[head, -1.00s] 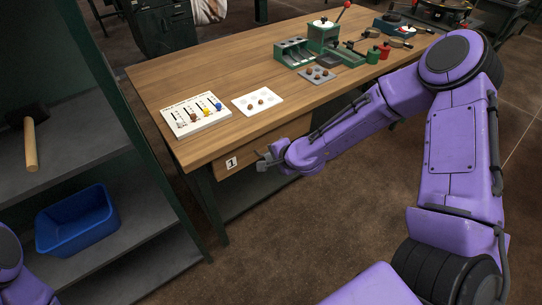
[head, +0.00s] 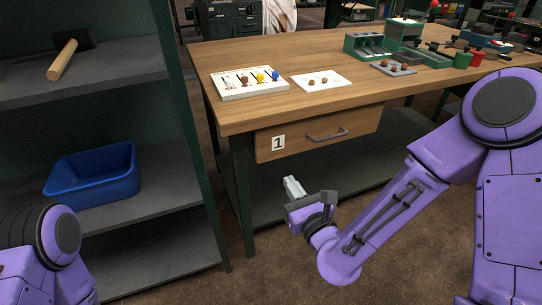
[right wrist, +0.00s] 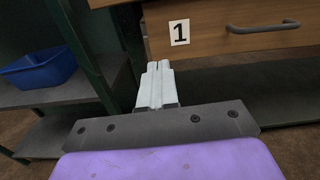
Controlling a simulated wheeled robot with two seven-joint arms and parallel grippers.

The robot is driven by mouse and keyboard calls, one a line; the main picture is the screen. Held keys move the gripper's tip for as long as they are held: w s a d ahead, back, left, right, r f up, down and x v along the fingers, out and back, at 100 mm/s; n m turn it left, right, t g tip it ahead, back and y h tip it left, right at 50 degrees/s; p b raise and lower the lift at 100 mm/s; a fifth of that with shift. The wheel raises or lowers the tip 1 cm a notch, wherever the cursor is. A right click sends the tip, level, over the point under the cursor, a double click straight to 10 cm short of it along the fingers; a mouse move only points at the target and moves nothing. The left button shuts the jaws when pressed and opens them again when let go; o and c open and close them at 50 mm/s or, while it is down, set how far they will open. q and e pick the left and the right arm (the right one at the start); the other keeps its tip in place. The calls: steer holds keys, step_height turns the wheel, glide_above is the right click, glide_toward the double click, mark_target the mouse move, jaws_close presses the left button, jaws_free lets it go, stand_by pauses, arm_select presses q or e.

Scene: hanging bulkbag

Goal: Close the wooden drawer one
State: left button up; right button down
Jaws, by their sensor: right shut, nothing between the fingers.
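The wooden drawer (head: 305,142), marked with a "1" label and a dark bar handle (head: 327,135), sits under the front of the wooden workbench. Its front looks about level with the bench's front edge; any small gap is hard to tell. My right gripper (head: 291,183) is shut and empty, below and in front of the drawer, apart from it. In the right wrist view its closed fingers (right wrist: 158,72) point toward the area under the drawer's left end, and the drawer front (right wrist: 225,40) shows above. My left arm shows at the lower left, but its gripper is out of view.
On the workbench top (head: 290,50) lie a white board with coloured pieces (head: 248,83), a white card (head: 321,81) and green fixtures (head: 372,46). A dark shelf at left holds a hammer (head: 62,60) and a blue bin (head: 92,175). Floor before the drawer is clear.

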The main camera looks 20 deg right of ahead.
mark_target(266, 145)
steer(key=shift+m, duration=0.3)
steer(key=w, duration=0.4)
steer(key=w+a, duration=0.1)
steer(key=w, duration=0.9)
steer(key=shift+a, duration=0.35)
steer(key=shift+w, duration=0.1)
